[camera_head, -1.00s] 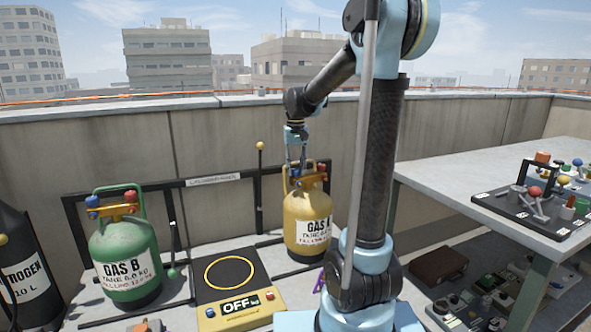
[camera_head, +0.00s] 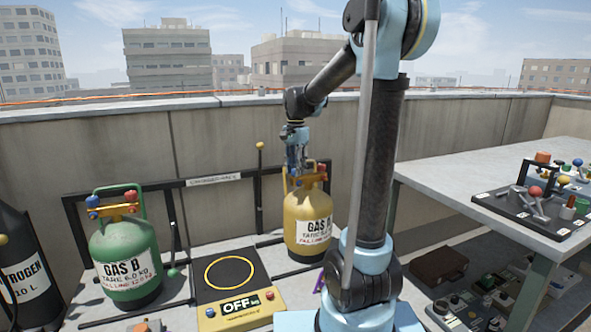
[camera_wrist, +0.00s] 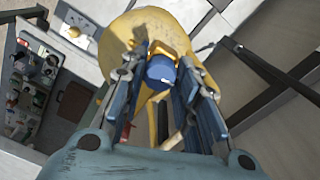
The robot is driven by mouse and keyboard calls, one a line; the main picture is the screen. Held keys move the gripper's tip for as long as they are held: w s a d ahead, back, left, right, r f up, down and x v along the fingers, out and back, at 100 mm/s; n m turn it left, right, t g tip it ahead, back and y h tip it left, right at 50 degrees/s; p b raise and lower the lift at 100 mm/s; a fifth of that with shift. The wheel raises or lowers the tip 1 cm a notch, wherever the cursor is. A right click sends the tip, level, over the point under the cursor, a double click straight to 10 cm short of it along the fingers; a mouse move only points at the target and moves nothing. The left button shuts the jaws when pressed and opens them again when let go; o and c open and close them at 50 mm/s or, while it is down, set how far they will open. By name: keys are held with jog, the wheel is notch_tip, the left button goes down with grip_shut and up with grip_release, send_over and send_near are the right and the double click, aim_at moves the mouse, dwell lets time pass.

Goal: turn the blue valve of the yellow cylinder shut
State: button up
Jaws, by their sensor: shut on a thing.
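The yellow cylinder (camera_head: 306,222), labelled as a gas bottle, stands upright at the charging rack, left of my arm in the head view. A red knob (camera_head: 320,168) shows on its top right. My gripper (camera_head: 297,170) reaches down onto its top left from above. In the wrist view the blue valve (camera_wrist: 161,70) lies between the two fingers of my gripper (camera_wrist: 162,78), which are shut on it. The yellow cylinder (camera_wrist: 112,45) spreads behind it.
A green cylinder (camera_head: 126,258) with blue and red knobs stands to the left. A black scale (camera_head: 230,277) reading OFF lies between the cylinders. A dark nitrogen cylinder (camera_head: 25,275) is at far left. A grey table (camera_head: 450,180) with tools stands right.

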jog(key=shift+m, duration=0.6)
jog(key=o, duration=1.1)
jog(key=shift+c, duration=0.2)
notch_tip(320, 180, up, 12)
jog(key=shift+f, duration=0.1)
